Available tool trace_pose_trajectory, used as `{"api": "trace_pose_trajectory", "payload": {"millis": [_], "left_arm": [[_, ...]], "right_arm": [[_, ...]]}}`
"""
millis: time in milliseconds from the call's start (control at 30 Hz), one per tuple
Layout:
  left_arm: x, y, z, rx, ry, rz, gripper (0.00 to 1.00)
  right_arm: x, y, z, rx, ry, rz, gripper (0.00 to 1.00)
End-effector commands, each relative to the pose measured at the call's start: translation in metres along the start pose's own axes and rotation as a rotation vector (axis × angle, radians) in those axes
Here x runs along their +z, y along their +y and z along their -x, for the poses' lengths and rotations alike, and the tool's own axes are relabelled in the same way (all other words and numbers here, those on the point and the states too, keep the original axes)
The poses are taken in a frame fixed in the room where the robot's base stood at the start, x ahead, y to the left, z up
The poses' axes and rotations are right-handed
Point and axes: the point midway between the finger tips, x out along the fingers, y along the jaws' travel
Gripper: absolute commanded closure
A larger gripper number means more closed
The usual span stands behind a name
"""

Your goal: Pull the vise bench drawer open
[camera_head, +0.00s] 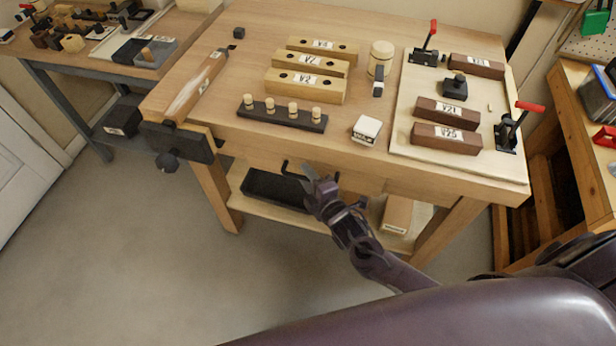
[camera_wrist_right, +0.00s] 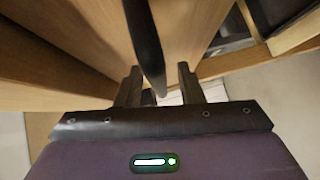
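The vise bench (camera_head: 225,100) is a wooden workbench with a dark vise (camera_head: 178,146) on its left end. The wooden drawer front (camera_head: 262,160) lies under the bench top and looks about flush with it. Its black bar handle (camera_head: 286,168) is partly hidden by my right gripper (camera_head: 322,180). In the wrist view the dark handle bar (camera_wrist_right: 145,40) reaches down between the two fingers of my right gripper (camera_wrist_right: 160,85). The fingers stand apart, with gaps beside the bar; contact is not visible. My left gripper is out of view.
The bench top carries wooden blocks (camera_head: 305,85), a peg rack (camera_head: 282,116), a white box (camera_head: 366,130) and a board (camera_head: 405,140) with red-handled clamps. A dark tray (camera_head: 275,190) sits on the lower shelf. The floor (camera_head: 190,270) in front is clear.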

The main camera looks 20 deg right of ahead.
Motion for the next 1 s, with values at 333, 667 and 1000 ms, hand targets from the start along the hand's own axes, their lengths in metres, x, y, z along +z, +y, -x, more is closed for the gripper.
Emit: {"api": "trace_pose_trajectory", "payload": {"millis": [333, 667, 1000], "left_arm": [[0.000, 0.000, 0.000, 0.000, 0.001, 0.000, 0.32], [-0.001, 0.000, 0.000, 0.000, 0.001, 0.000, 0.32], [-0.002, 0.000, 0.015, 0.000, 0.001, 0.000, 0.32]], "right_arm": [[0.000, 0.000, 0.000, 0.000, 0.000, -0.001, 0.98], [0.000, 0.000, 0.001, 0.000, 0.000, -0.001, 1.00], [-0.027, -0.006, 0.027, -0.004, 0.001, -0.005, 1.00]]}}
